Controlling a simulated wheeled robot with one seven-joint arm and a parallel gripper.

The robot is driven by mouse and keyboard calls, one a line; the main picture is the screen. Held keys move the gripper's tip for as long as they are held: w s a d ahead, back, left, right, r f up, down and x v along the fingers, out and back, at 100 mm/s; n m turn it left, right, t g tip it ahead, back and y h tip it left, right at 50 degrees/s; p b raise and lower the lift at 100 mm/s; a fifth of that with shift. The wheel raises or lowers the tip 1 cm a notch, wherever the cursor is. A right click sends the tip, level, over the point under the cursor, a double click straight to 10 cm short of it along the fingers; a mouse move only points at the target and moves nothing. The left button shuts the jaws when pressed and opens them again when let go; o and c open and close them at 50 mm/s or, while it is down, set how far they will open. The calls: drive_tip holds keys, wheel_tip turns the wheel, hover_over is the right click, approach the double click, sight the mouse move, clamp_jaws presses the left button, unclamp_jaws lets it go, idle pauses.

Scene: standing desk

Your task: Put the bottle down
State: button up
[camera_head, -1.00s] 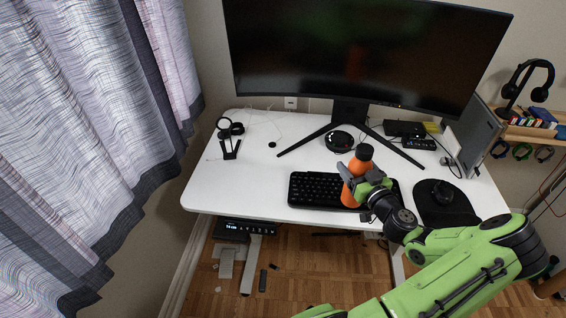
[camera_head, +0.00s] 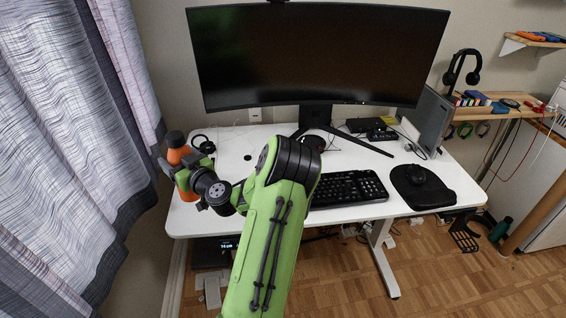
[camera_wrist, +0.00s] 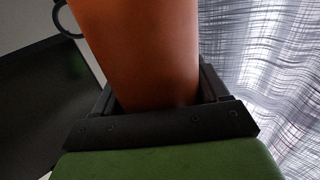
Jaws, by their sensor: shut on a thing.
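The orange bottle (camera_head: 179,155) with a dark cap is upright at the left end of the white desk (camera_head: 240,207) in the head view. My gripper (camera_head: 180,172) is shut around its body. In the wrist view the orange bottle (camera_wrist: 147,45) fills the middle, between the dark jaws of my gripper (camera_wrist: 160,105).
A black keyboard (camera_head: 347,188) and a mouse on a dark pad (camera_head: 436,196) lie to the right. A large monitor (camera_head: 318,58) stands at the back. The curtain (camera_head: 105,120) hangs close on the left. My arm covers the desk's front middle.

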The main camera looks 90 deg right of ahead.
drive_tip(key=shift+w+a+r, duration=0.1)
drive_tip(key=shift+w+r, duration=0.05)
drive_tip(key=shift+w, duration=0.15)
wheel_tip(320, 180, down, 10)
drive_tip(key=b, duration=0.3)
drive_tip(key=shift+s+b, duration=0.1)
drive_tip(key=shift+b, duration=0.2)
drive_tip(key=o, duration=1.8)
drive_tip(key=shift+f, duration=0.25)
drive_tip(key=shift+c, duration=0.2)
drive_tip(key=shift+r, duration=0.3)
drive_tip(key=b+v, duration=0.2)
drive_tip(key=v, duration=1)
